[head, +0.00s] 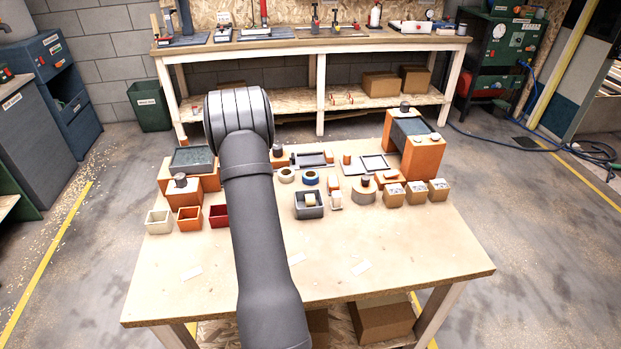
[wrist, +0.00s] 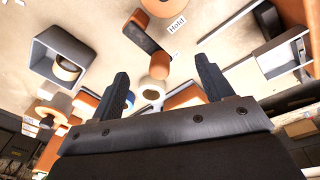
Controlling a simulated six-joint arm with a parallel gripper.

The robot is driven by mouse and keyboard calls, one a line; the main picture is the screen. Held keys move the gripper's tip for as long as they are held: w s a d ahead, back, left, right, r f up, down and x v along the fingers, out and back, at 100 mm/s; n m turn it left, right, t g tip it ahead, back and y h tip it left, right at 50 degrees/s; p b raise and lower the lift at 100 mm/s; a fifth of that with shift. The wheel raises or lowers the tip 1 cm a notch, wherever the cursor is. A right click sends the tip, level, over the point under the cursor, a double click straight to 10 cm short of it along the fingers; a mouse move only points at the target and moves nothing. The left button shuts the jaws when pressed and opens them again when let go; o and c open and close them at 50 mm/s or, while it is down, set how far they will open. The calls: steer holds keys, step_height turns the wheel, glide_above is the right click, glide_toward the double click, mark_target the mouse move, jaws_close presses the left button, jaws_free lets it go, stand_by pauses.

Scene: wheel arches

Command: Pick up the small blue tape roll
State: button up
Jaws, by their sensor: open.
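The small blue tape roll (head: 310,178) lies flat on the wooden table in the head view, just behind the grey open box. A pale roll with a greenish core (head: 286,175) lies to its left. My gripper (wrist: 161,66) shows in the wrist view with its two dark fingers spread and nothing held between them. It is hidden behind my arm in the head view.
The grey box (head: 308,212) holds a tan roll. White, orange and red bins (head: 189,219) stand at left, cardboard boxes (head: 415,194) at right. An orange stand (head: 425,160) rises at the back right. The table's front half is mostly clear, with paper labels.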

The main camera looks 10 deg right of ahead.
steer(key=w+d+r+n+h, duration=0.15)
steer(key=d+r+n, duration=0.3)
steer(key=n, duration=0.65)
steer(key=n+h, duration=0.2)
steer(key=n, duration=1.1)
glide_toward(309, 172)
steer(key=f, duration=0.1)
steer(key=s+d+f, duration=0.1)
steer(key=d+f, duration=0.1)
steer(key=shift+s+y, duration=0.25)
steer(key=shift+s, duration=0.1)
steer(key=x, duration=0.5)
steer(key=shift+w, duration=0.15)
steer(key=c, duration=1.1)
